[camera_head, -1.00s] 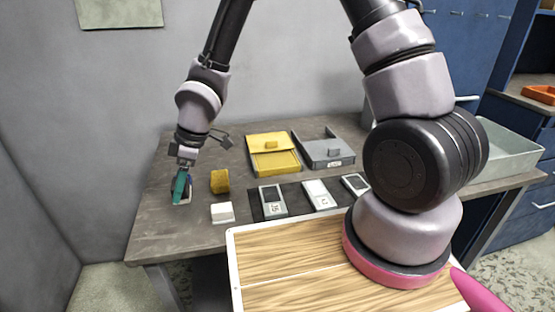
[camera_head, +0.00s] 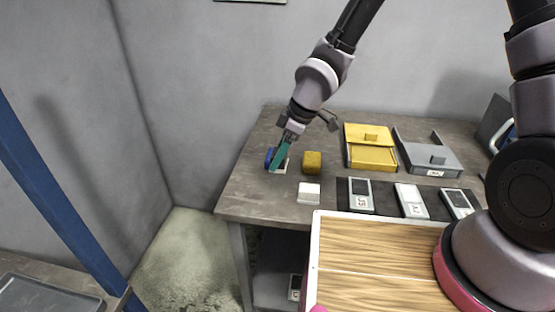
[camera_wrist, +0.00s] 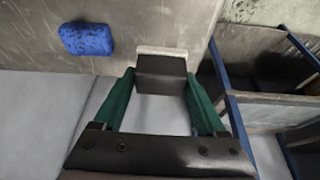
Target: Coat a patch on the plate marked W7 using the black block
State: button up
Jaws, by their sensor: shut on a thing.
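My gripper (camera_head: 281,155) is over the left end of the grey table. In the wrist view its green fingers (camera_wrist: 160,80) are shut on the black block (camera_wrist: 158,68), which has a pale strip along its far edge. The block's black part is hard to make out in the head view. Several pale plates with dark windows lie right of my gripper: a left one (camera_head: 360,195), a middle one (camera_head: 411,201) and a right one (camera_head: 458,204). Their labels are too small to read surely, so I cannot tell which is W7.
A blue block (camera_wrist: 87,39) lies beside my gripper on the table (camera_head: 245,190). A yellow block (camera_head: 312,163) and a white block (camera_head: 308,193) stand to its right. Behind are a yellow box (camera_head: 371,157) and a grey box (camera_head: 430,170). A wooden-topped board (camera_head: 375,255) is in front.

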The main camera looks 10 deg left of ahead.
jog(key=w+d+m+t+h, duration=0.15)
jog(key=w+d+m, duration=0.25)
jog(key=w+d, duration=0.85)
jog(key=w+d+m+t, duration=0.2)
jog(key=w+d+m, duration=0.3)
jog(key=w+d, duration=0.75)
jog(key=shift+s+d+f, duration=0.55)
jog(key=shift+d+f, duration=0.05)
jog(key=shift+f, duration=0.5)
jog(key=shift+s+d+f, duration=0.55)
jog(key=shift+f, duration=0.5)
jog(key=shift+s+d+f, duration=0.55)
jog(key=shift+d+f, duration=0.05)
jog(key=shift+f, duration=0.5)
jog(key=shift+f, duration=0.55)
jog(key=shift+r, duration=0.1)
notch_tip(320, 180, up, 7)
